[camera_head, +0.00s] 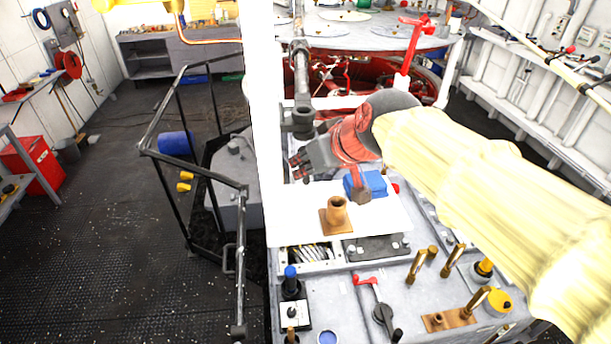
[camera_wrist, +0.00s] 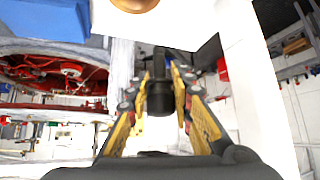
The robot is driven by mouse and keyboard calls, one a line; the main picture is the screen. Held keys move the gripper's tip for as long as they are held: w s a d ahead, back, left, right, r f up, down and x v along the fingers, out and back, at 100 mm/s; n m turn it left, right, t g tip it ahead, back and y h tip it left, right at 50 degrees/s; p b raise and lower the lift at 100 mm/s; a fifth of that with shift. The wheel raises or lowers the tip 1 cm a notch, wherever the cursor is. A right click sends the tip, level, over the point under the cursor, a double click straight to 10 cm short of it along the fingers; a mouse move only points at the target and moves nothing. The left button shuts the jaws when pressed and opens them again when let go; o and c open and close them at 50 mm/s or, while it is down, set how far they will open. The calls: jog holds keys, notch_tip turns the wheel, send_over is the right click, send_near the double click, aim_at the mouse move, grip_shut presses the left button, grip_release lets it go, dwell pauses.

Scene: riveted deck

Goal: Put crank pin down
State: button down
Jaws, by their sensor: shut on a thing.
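My gripper (camera_head: 302,166) is over the far left part of a white board (camera_head: 295,225) in the head view. In the wrist view its yellow fingers (camera_wrist: 158,95) are closed on a dark, roughly cylindrical piece, which I take to be the crank pin (camera_wrist: 160,97). In the head view the held piece is hard to tell apart from the dark gripper parts. I cannot tell whether it touches the board.
A copper-brown post on a square base (camera_head: 337,214) and a blue block (camera_head: 370,184) are on the board near my gripper. A dark vertical pipe (camera_head: 300,75) stands just behind. The board's front left is bare. A black railing (camera_head: 195,170) runs at left.

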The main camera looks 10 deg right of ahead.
aim_at(307, 177)
jog(key=shift+w+a+f, duration=0.1)
jog(key=shift+a+f, duration=0.05)
jog(key=shift+f, duration=1.55)
jog(key=shift+f, duration=0.1)
jog(key=c, duration=1.7)
grip_release()
jog(key=shift+o, duration=0.7)
